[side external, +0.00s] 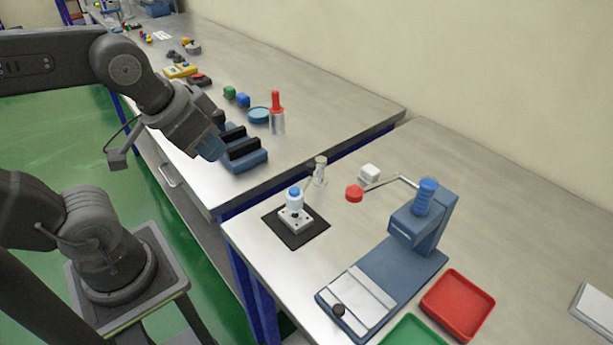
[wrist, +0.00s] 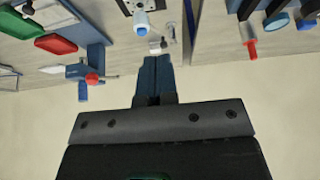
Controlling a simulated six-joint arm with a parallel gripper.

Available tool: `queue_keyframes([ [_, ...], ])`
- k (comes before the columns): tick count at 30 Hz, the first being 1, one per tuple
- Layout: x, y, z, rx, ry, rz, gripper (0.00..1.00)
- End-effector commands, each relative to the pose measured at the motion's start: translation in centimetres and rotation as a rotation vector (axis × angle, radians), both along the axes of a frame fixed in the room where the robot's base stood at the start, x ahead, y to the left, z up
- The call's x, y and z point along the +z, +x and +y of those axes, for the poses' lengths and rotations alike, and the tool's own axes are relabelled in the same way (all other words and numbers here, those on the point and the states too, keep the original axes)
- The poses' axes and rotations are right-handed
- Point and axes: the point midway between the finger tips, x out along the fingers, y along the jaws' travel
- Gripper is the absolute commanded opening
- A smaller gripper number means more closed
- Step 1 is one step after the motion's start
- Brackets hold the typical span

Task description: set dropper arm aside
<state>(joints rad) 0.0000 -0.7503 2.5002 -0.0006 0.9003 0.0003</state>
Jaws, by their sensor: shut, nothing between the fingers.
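A blue stand (side external: 428,232) carries a ribbed blue cylinder (side external: 427,195), and a thin metal arm (side external: 392,181) reaches left from it towards a red knob (side external: 355,193). The red knob also shows in the wrist view (wrist: 92,78). A white bottle with a blue top (side external: 295,199) stands on a small metal block on a black mat (side external: 308,237). A short thin bar slants between this bottle and a clear post (side external: 320,170). I cannot tell which of these is the dropper arm. My gripper (side external: 211,150) is shut and empty, up and left of them, touching neither.
A red tray (side external: 458,304) and a green tray (side external: 414,333) lie in front of the stand. A blue-black rack (side external: 246,160) and a red-topped bottle (side external: 277,112) stand on the other table, past a gap.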

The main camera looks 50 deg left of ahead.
Motion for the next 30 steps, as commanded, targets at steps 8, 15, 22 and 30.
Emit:
queue_keyframes([
  [8,0.0,0.0,0.0,0.000,0.000,0.000,0.00],
  [15,0.1,0.2,0.0,0.006,-0.003,0.004,0.10],
  [22,2.2,4.0,-0.1,0.150,-0.072,0.111,0.32],
  [30,3.5,12.4,-0.6,0.475,-0.165,0.317,0.46],
])
